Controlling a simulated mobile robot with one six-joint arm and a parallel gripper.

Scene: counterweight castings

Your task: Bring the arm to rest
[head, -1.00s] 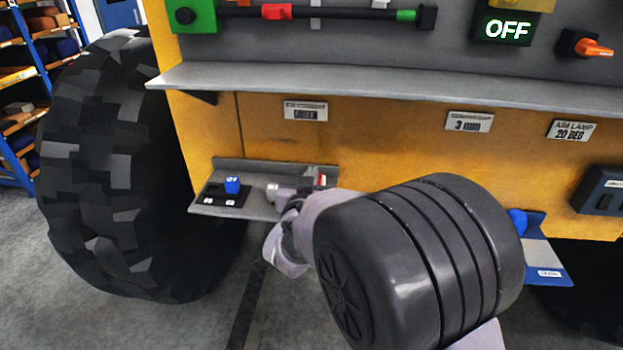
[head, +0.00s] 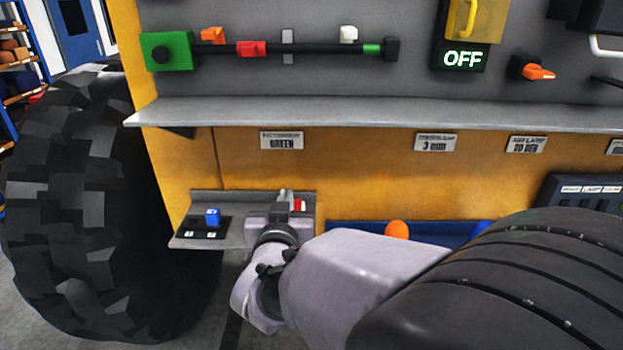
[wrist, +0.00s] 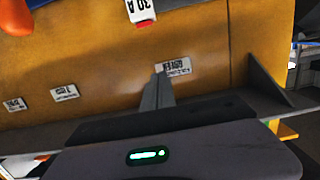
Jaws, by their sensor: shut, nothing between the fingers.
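My gripper (head: 285,196) is in front of the yellow panel, at the right part of the small grey shelf (head: 240,238). Its fingers are together with nothing between them and point toward the panel. In the wrist view the closed fingers (wrist: 160,86) stand out from the dark gripper body, with a white label (wrist: 175,66) on the panel beyond them. My arm runs from the lower right to the gripper and hides part of the small shelf and the panel's lower part.
A blue block (head: 212,216) sits in a black holder on the small shelf. A red-and-white piece (head: 300,205) is close beside my gripper. The long grey ledge (head: 330,112) juts out above. A large tyre (head: 70,200) stands left. An orange ball (head: 397,229) shows behind my arm.

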